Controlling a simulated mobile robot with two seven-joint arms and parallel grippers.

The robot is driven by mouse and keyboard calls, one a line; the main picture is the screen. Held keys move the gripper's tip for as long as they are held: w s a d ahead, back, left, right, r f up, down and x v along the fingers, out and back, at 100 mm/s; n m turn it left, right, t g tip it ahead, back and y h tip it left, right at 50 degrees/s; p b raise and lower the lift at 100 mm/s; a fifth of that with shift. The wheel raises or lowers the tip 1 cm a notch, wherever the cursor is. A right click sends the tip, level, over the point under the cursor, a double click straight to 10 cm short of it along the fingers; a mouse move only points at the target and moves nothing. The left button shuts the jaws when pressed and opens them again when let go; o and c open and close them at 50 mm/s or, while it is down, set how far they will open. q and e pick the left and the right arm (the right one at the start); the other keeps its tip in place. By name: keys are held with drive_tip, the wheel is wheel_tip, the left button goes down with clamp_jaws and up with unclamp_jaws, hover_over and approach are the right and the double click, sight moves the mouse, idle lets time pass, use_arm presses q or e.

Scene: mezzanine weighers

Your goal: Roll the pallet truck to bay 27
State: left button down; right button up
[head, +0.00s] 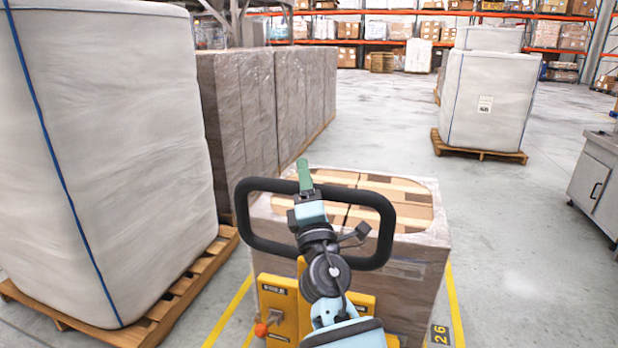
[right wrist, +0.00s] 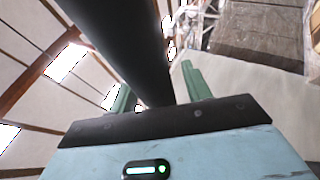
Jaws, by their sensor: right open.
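The pallet truck (head: 285,305) has a yellow body and a black loop handle (head: 250,235), with a load of shrink-wrapped cartons (head: 420,265) just beyond it. My right gripper (head: 304,175) is at the top bar of the handle, its green fingers pointing away. In the right wrist view the dark handle bar (right wrist: 125,45) runs between the two open green fingers (right wrist: 157,85); they do not look closed on it. A floor label reading 26 (head: 440,334) lies at the right yellow line, beside the load. No label 27 is seen. My left gripper is out of view.
A tall white wrapped load (head: 105,150) on a wooden pallet (head: 195,285) stands close at left, with grey wrapped stacks (head: 240,105) behind. Another white load (head: 490,100) stands at back right. A grey metal cabinet (head: 597,180) is at the right edge. Floor between is clear.

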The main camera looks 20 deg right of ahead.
clamp_jaws()
idle(0.3)
drive_tip(key=shift+d, duration=0.1)
